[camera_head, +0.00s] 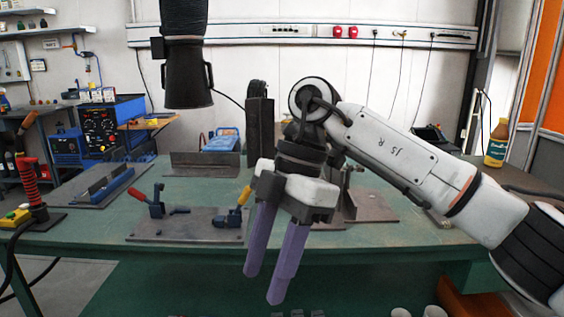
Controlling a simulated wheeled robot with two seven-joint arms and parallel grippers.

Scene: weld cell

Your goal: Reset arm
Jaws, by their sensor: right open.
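My right arm comes in from the right, and its right gripper (269,284) hangs in front of the green worktable (120,237), near the table's front edge. Its two purple fingers point down and stand apart, with nothing between them. The wrist and palm hide part of the table behind. My left gripper does not show in this view.
A fixture plate (170,224) with a red-handled clamp (152,202) and a yellow-handled clamp (238,207) lies on the table. A dark upright post (260,128) stands behind my gripper. A dark extraction hood (187,75) hangs above. A yellow bottle (496,145) stands at right.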

